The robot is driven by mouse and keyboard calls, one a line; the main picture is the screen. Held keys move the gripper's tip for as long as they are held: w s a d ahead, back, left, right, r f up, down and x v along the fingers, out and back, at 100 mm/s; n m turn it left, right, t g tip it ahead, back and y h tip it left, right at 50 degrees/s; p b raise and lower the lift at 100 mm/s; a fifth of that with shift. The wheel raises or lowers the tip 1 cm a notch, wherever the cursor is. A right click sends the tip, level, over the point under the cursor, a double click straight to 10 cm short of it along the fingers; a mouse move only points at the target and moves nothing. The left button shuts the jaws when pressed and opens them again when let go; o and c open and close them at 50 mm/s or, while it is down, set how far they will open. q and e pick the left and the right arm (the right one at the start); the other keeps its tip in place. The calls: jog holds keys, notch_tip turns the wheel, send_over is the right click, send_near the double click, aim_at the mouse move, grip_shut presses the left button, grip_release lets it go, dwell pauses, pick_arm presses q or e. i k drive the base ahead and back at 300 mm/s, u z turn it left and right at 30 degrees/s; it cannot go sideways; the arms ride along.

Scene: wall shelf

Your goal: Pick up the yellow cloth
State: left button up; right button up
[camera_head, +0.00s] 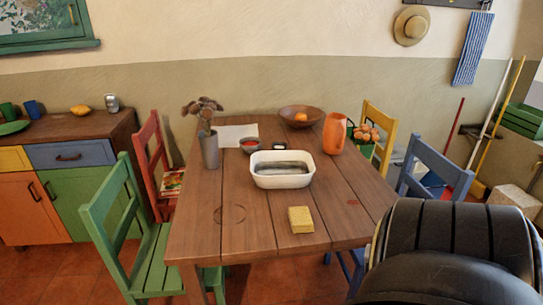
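The yellow cloth (301,219) looks like a small folded, flat block. It lies on the wooden table (235,250) near the front edge, in front of the white basin (282,181). Nothing touches or covers it. Neither of my grippers shows in the head view. A large black rounded part of mine fills the lower right corner and hides the table's right front area.
On the table stand a grey vase (210,150) with dried flowers, an orange pitcher (335,133), a wooden bowl (301,117) and a small red bowl (250,145). Green (150,255), red (152,150), yellow (379,122) and blue (436,170) chairs surround it. The table's front left is clear.

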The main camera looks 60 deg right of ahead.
aim_at(301, 222)
jog(key=z, duration=0.45)
jog(key=i, duration=0.8)
jog(key=z, duration=0.8)
